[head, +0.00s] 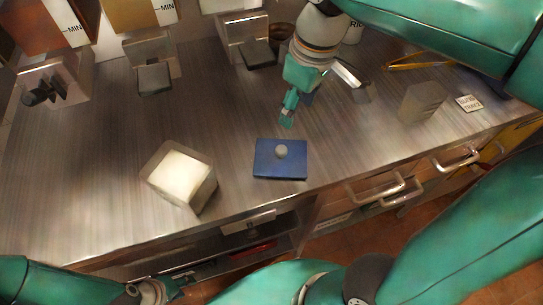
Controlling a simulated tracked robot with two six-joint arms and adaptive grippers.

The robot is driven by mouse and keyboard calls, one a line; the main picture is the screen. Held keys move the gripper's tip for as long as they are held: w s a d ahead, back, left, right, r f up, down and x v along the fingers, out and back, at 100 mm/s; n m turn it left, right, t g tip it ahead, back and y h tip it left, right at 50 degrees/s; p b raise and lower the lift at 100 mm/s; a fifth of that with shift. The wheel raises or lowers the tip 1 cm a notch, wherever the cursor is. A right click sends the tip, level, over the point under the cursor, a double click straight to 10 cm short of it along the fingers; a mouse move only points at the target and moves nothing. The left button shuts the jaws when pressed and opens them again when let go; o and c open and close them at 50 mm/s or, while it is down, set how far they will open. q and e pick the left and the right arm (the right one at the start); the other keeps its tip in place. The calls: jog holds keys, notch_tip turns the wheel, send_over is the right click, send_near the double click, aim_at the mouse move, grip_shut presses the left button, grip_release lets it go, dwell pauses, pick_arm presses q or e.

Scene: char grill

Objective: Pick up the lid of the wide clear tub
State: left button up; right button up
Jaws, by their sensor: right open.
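A flat blue lid (267,161) with a round grey knob lies near the counter's front edge. A clear tub (207,186) with white contents stands to its left, its top apparently uncovered; the lid and tub are apart. I cannot tell whether this is the wide tub. My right gripper (287,114) is open, above the counter just behind the lid, pointing down and not touching it. My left gripper (176,285) is low at the bottom left, in front of the counter, away from both; its fingers are too unclear to tell their opening.
Dispensers with metal outlets (152,78) line the back of the steel counter (100,160). A grey block (422,101) and a small label card (468,103) stand at right. Drawer handles (388,190) stick out in front.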

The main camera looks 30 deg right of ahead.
jog(key=f, duration=0.1)
jog(key=b, duration=0.1)
send_near(281, 149)
notch_tip(281, 149, down, 5)
jog(key=shift+f, duration=0.2)
jog(key=shift+w+a+f, duration=0.1)
jog(key=shift+w+f, duration=0.1)
jog(key=shift+f, duration=0.65)
jog(key=shift+w+f, duration=0.15)
jog(key=shift+f, duration=0.75)
jog(key=shift+w+f, duration=0.2)
jog(key=shift+f, duration=0.65)
jog(key=shift+c, duration=0.2)
grip_shut()
